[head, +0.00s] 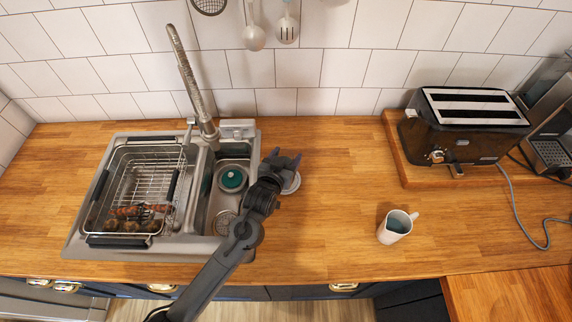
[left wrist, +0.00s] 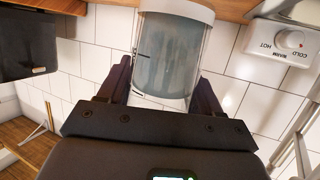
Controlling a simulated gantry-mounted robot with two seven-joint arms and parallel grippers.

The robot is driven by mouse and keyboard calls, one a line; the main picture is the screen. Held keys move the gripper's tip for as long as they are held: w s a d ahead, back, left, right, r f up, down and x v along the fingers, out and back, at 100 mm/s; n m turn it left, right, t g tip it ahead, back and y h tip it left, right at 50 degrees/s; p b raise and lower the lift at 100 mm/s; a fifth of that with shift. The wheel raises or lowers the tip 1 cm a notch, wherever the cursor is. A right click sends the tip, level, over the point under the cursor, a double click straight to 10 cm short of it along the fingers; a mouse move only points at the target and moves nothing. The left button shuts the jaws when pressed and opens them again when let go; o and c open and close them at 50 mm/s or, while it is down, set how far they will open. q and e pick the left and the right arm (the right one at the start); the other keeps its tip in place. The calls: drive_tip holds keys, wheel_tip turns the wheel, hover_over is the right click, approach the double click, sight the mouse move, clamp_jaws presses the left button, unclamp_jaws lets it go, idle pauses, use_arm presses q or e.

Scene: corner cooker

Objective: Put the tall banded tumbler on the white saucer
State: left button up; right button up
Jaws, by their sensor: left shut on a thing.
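My left gripper (head: 283,158) is over the counter just right of the sink. In the left wrist view its fingers stand on both sides of the tumbler (left wrist: 168,55), a clear bluish glass with pale bands at both ends, and are shut on it. The wrist picture is upside down, with the wooden counter at its top. In the head view the tumbler is hard to make out behind the gripper. A small white round thing (head: 291,183), which looks like the saucer, shows partly beside the gripper. I cannot tell whether the tumbler touches it. My right gripper is out of view.
The sink (head: 204,205) with a tap and a wire rack (head: 135,190) is on the left. A white mug (head: 397,226) stands right of centre. A black toaster (head: 465,125) is on a board at the right.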

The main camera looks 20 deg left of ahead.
use_arm(q)
drive_tip(key=shift+f, duration=2)
drive_tip(key=shift+f, duration=0.15)
drive_tip(key=o, duration=1.2)
